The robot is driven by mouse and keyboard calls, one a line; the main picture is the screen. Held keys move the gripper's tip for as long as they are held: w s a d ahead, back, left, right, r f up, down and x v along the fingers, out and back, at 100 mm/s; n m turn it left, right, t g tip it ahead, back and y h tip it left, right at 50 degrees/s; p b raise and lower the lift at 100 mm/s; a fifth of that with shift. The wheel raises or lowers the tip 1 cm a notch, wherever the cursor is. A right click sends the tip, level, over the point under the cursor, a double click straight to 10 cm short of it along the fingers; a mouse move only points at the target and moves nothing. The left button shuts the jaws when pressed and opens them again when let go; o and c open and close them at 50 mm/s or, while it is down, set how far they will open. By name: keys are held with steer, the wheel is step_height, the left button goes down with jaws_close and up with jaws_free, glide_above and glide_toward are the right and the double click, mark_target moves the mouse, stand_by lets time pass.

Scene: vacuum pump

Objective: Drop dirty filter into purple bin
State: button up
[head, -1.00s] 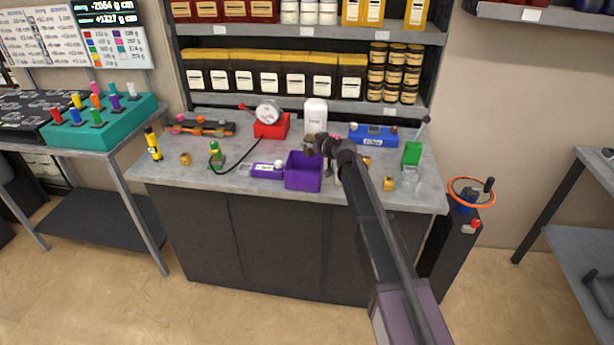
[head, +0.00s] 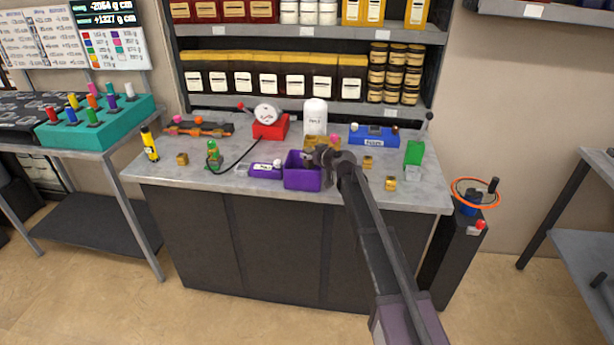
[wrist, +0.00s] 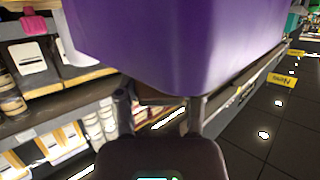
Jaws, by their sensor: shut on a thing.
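The purple bin (head: 302,181) stands open at the front edge of the grey bench in the head view. It fills the top of the wrist view (wrist: 185,45). My gripper (head: 313,157) is at the bin's right back rim, low over its opening. In the wrist view my gripper's fingers (wrist: 160,108) are just below the bin in the picture, with a dark brownish piece between them. I take this to be the dirty filter (wrist: 160,97); it is mostly hidden, and its shape is hard to tell in the head view.
A purple labelled block (head: 265,171) sits left of the bin. A white bottle (head: 315,117) and red gauge (head: 269,122) stand behind. A blue box (head: 373,135) and green block (head: 414,153) are to the right. Small gold blocks are scattered on the bench.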

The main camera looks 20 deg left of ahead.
steer(key=o, duration=1.2)
steer(key=shift+o, duration=0.2)
steer(key=shift+s, duration=0.2)
